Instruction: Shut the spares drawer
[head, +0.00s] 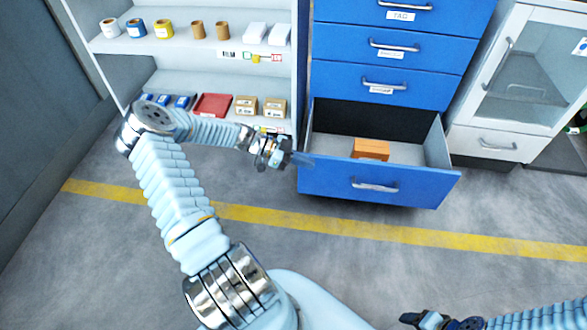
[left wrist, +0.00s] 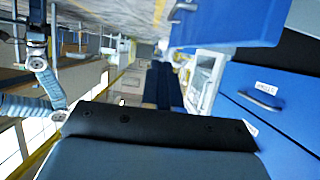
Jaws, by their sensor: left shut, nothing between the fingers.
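The spares drawer (head: 415,190) is the lowest blue drawer of the cabinet and stands pulled well out. Its front has a silver handle (head: 374,187). An orange-brown box (head: 371,149) lies inside. My left gripper (head: 300,160) is shut and empty, at the left end of the drawer's front; I cannot tell whether it touches. In the left wrist view, a blue panel with a handle (left wrist: 183,8), likely this drawer's front, shows at the top. My right gripper (head: 412,318) shows only partly at the bottom edge; its finger state is unclear.
Shut blue drawers (head: 390,52) stand above the open one. A white shelf unit (head: 190,50) with tape rolls, boxes and a red tray (head: 212,106) is to the left. A white glass-door cabinet (head: 520,75) is to the right. The floor in front, with a yellow line (head: 370,232), is clear.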

